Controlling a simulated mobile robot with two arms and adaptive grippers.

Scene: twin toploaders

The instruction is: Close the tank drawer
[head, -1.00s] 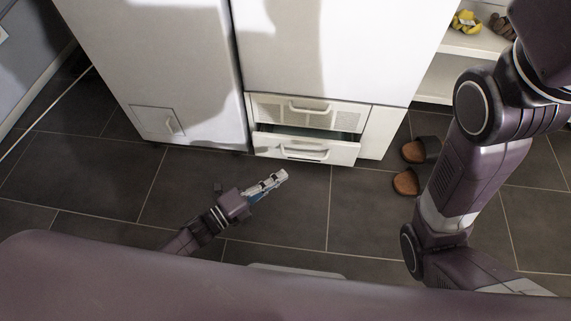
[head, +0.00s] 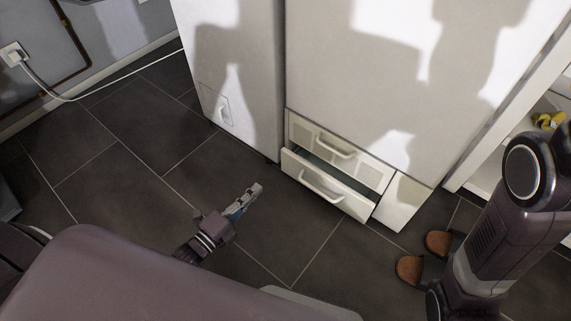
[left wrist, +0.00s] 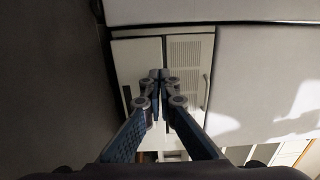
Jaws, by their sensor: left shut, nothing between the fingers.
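The tank drawer (head: 325,185) is the lower white drawer at the base of the right-hand white machine (head: 390,80). It stands partly pulled out, with a dark gap behind its front and a curved handle (head: 321,187) on it. My left gripper (head: 257,187) is shut and empty, low over the floor to the left of the drawer front and apart from it. In the left wrist view the shut fingers (left wrist: 160,75) point at the machine's lower panels and partly hide them. My right arm comes in at the right of the head view; its gripper is out of the picture.
A closed vented panel with a handle (head: 335,149) sits above the drawer. Another white machine (head: 235,60) with a small hatch stands to the left. Brown slippers (head: 411,269) lie on the floor at right. The dark tiled floor (head: 110,170) at left is clear.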

